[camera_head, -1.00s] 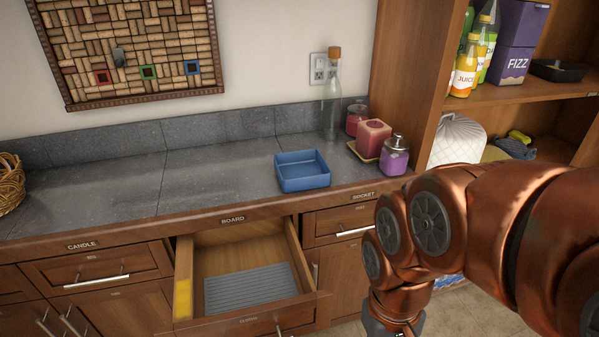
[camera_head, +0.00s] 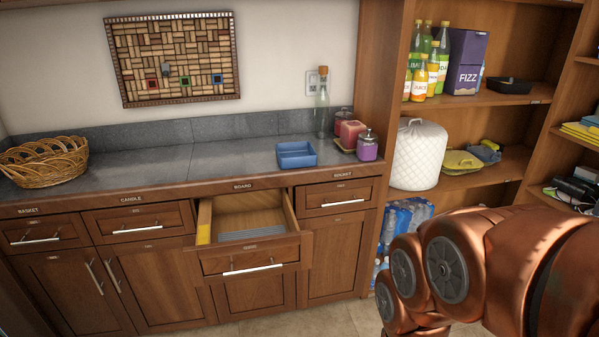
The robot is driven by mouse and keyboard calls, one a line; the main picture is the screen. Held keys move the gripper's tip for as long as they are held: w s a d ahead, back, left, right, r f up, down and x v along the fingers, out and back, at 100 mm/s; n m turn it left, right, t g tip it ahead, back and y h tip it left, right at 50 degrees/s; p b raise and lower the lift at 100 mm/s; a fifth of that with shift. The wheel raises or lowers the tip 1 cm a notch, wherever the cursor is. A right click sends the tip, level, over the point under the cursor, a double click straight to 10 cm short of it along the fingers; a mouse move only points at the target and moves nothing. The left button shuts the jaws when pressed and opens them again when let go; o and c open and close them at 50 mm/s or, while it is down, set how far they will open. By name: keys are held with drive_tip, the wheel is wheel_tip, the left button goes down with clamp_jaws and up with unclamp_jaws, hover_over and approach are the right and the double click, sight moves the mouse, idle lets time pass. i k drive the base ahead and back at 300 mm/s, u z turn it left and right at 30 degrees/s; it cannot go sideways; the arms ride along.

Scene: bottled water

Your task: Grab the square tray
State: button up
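A blue square tray (camera_head: 298,162) sits on the dark grey counter (camera_head: 225,164), near its front edge, right of the middle. My copper-coloured arm fills the lower right of the head view, well apart from the tray. My gripper is out of the picture, so its state does not show.
The BOARD drawer (camera_head: 250,264) stands pulled out, with a grey ridged board (camera_head: 252,234) inside. Candles (camera_head: 352,133), a purple jar (camera_head: 367,150) and a tall corked bottle (camera_head: 321,115) stand right of the tray. A wicker basket (camera_head: 45,168) is far left. Shelves (camera_head: 470,186) stand at right.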

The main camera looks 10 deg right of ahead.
sight(301, 155)
drive_tip(key=u, duration=0.75)
drive_tip(key=i, duration=0.3)
drive_tip(key=u, duration=0.8)
drive_tip(key=i, duration=1.4)
drive_tip(key=z, duration=0.95)
drive_tip(key=i, duration=0.5)
drive_tip(key=z, duration=0.45)
